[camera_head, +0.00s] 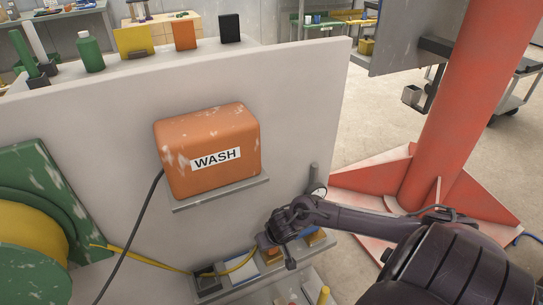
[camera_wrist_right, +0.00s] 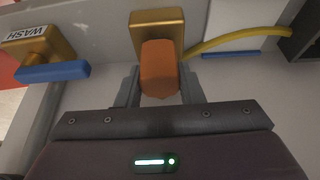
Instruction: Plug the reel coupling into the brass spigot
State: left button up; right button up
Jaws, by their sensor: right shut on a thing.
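My right gripper (camera_wrist_right: 160,88) is shut on the orange reel coupling (camera_wrist_right: 160,70), which sits between its two fingers. A brass spigot block (camera_wrist_right: 156,20) is directly beyond the coupling in the wrist view. The coupling overlaps its lower part, so I cannot tell whether they touch or are joined. The yellow hose (camera_wrist_right: 225,38) runs right from near the coupling. In the head view my right gripper (camera_head: 266,243) is low at the panel, hiding most of the coupling. The green reel with yellow hose (camera_head: 30,240) is at the left. My left gripper is not in view.
A second brass fitting (camera_wrist_right: 30,44), labelled WASH with a blue lever (camera_wrist_right: 52,72), stands left in the wrist view. An orange WASH box (camera_head: 208,150) with a dark cable (camera_head: 136,235) is mounted on the grey panel (camera_head: 300,100). A red post (camera_head: 445,110) stands right.

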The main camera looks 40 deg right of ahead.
dwell(0.7)
jog(key=shift+p, duration=0.5)
jog(key=shift+f+b, duration=0.3)
jog(key=shift+f, duration=0.35)
jog(key=o, duration=1)
